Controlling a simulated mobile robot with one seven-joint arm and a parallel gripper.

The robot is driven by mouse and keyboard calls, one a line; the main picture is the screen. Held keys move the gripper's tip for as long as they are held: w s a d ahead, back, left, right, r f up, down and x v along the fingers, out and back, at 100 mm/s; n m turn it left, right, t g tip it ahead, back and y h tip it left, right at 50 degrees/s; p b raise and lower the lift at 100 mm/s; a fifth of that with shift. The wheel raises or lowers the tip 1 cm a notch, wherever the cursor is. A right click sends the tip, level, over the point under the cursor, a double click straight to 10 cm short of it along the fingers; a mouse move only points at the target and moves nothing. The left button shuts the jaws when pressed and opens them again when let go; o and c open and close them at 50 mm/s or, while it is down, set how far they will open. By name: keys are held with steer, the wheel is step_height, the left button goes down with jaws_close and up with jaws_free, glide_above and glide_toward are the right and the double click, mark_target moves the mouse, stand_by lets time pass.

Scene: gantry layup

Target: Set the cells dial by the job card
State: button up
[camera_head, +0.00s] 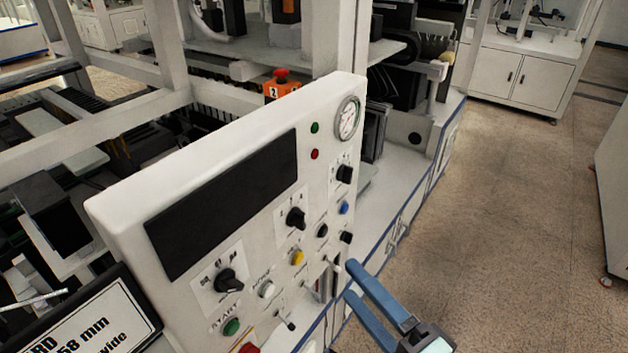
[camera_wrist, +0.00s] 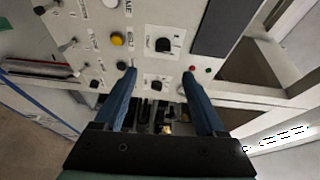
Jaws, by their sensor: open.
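The white control panel carries three black pointer dials on pale plates: a lower-left dial (camera_head: 229,281), a middle dial (camera_head: 295,217) and an upper-right dial (camera_head: 344,173). Their labels are too small to read, so I cannot tell which is the cells dial. The job card (camera_head: 88,324) is partly cut off at the lower left; "RD", "58 mm" and "wide" show. My gripper (camera_head: 350,279) is open and empty, in front of the panel's lower right. In the wrist view, the upper-right dial (camera_wrist: 155,84) appears between the blue fingertips (camera_wrist: 160,73), and the middle dial (camera_wrist: 163,45) lies above; neither is held.
The panel also has a dark screen (camera_head: 225,205), a gauge (camera_head: 348,118), a yellow button (camera_head: 297,257), a green button (camera_head: 231,327), a blue button (camera_head: 343,207) and toggle switches (camera_head: 284,320). Gantry frames stand behind. The floor (camera_head: 510,230) on the right is clear.

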mark_target(304, 225)
steer(key=shift+r, duration=0.3)
steer(key=p+x, duration=0.2)
steer(key=x, duration=0.3)
steer(key=p+x, duration=0.2)
steer(key=x, duration=0.4)
steer(key=shift+a+r, duration=0.1)
steer(key=shift+r, duration=0.1)
steer(key=shift+w+a+f+p, duration=0.15)
steer(key=shift+w+a+p, duration=0.2)
steer(key=shift+w, duration=0.25)
jaws_close()
